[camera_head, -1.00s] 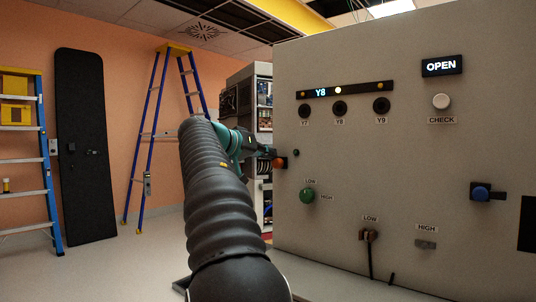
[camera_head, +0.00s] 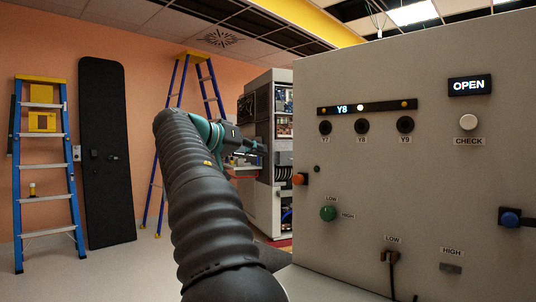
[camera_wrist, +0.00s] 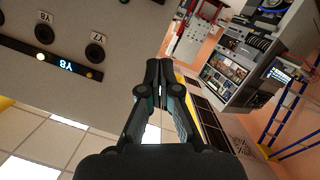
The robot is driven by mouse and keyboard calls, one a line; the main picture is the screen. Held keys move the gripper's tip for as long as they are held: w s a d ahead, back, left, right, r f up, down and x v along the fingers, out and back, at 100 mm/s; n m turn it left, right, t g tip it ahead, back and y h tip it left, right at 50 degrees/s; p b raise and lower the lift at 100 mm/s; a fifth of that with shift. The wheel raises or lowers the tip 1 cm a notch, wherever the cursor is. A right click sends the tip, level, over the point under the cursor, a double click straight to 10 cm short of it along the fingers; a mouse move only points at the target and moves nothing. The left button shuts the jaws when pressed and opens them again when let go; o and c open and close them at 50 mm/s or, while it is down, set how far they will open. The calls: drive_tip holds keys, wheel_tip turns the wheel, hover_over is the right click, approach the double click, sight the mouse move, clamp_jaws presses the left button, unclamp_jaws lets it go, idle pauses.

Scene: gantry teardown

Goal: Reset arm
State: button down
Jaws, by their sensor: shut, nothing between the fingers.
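My gripper (camera_wrist: 159,80) shows in the wrist view with its two fingers together and nothing between them. In the head view my gripper (camera_head: 262,150) is at the end of my raised black arm, left of the grey control panel (camera_head: 440,200) and apart from it. The wrist view is turned upside down, with the panel (camera_wrist: 80,100) at the left. The panel's display reads Y8 (camera_head: 342,109), and a sign on it reads OPEN (camera_head: 468,86). An orange knob (camera_head: 299,179) sits at the panel's left edge, with a green knob (camera_head: 328,213) below it.
A blue knob (camera_head: 510,218) sticks out at the panel's right. An equipment rack (camera_head: 262,205) stands behind my arm. Two blue ladders (camera_head: 45,185) and (camera_head: 160,180) and a tall black board (camera_head: 106,155) stand along the orange wall. Floor at the left is clear.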

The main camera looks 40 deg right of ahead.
drive_tip(key=shift+a+r, duration=0.1)
drive_tip(key=shift+a, duration=0.2)
idle(0.4)
